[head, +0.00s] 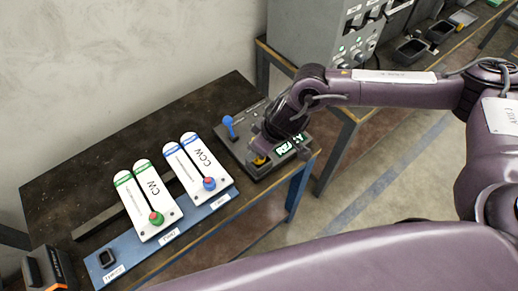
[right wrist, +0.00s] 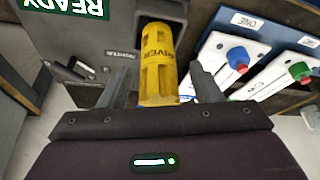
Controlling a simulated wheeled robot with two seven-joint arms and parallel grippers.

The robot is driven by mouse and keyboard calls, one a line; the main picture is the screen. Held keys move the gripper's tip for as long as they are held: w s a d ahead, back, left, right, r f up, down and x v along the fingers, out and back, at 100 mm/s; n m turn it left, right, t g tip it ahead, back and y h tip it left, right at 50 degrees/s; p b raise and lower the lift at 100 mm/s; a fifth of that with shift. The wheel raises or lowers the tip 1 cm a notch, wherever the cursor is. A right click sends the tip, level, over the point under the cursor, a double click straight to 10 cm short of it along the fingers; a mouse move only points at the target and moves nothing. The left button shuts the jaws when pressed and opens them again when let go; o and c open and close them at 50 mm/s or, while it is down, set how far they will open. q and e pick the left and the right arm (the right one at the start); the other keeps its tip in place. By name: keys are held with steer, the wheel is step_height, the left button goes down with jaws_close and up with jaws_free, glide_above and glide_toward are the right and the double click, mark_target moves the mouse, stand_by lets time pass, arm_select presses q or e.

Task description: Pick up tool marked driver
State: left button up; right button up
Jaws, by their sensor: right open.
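The driver (right wrist: 160,62) is a yellow handle with "DRIVER" lettering, standing in a dark grey panel in the right wrist view. In the head view only a small yellow part of it (head: 258,160) shows under my right gripper (head: 264,148). In the right wrist view my right gripper (right wrist: 163,82) is open, with one finger on each side of the handle. A gap shows between the handle and the fingers. The lower end of the driver is hidden in the panel. My left gripper is not in view.
A grey control cabinet (head: 305,30) stands behind.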

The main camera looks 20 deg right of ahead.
steer(key=shift+x, duration=1.1)
steer(key=shift+w+f, duration=0.1)
steer(key=shift+w, duration=0.1)
steer(key=shift+s, duration=0.1)
steer(key=c, duration=1.2)
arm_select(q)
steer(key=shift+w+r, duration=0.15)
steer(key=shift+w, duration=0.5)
arm_select(e)
steer(key=shift+c, duration=0.3)
steer(key=shift+r, duration=0.25)
